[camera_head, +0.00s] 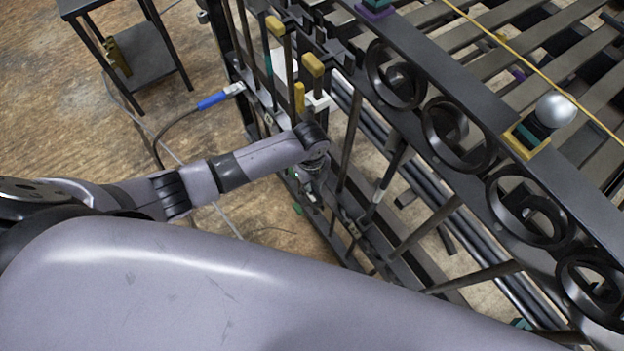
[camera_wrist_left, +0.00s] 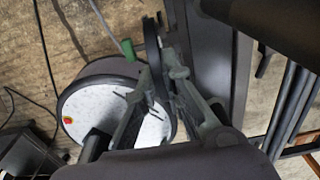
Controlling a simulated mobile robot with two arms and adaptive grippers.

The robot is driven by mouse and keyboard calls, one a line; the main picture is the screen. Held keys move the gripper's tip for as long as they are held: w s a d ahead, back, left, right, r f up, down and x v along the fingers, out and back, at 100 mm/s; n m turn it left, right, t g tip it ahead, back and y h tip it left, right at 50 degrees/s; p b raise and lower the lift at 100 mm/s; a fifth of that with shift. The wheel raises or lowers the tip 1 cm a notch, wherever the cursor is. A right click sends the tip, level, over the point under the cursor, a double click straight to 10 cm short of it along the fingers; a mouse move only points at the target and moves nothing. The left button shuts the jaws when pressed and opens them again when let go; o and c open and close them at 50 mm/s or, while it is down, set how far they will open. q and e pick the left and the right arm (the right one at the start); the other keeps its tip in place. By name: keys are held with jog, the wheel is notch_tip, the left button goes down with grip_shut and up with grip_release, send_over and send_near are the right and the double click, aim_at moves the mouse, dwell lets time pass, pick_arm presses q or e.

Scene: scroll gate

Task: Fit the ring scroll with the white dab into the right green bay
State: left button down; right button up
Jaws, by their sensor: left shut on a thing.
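My left gripper (camera_head: 314,182) is low at the near face of the dark gate, partly hidden by its own wrist. In the left wrist view its two fingers (camera_wrist_left: 160,105) are shut on a dark, curved piece seen edge-on (camera_wrist_left: 152,55), which looks like a ring scroll. No white dab shows on the side I see. A small green piece (camera_wrist_left: 128,49) is just left of the held piece; a green bit also shows below the gripper in the head view (camera_head: 297,208). I cannot tell whether either marks the right green bay. My right gripper is not in view.
Several fixed ring scrolls (camera_head: 455,132) line the gate's top rail (camera_head: 490,115). A silver knob (camera_head: 556,110) stands on the rail. Yellow-capped bars (camera_head: 312,65) rise near the arm. A round white-topped stand (camera_wrist_left: 85,105) is beside the gripper. A small dark table (camera_head: 140,55) is upper left.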

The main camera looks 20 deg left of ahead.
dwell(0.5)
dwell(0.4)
pick_arm(q)
jog(key=shift+p, duration=0.55)
jog(key=shift+f, duration=0.2)
dwell(0.5)
jog(key=shift+f+b, duration=0.7)
jog(key=shift+f, duration=0.25)
dwell(0.6)
jog(key=shift+f, duration=0.35)
jog(key=c, duration=1.6)
grip_release()
jog(key=shift+c, duration=0.2)
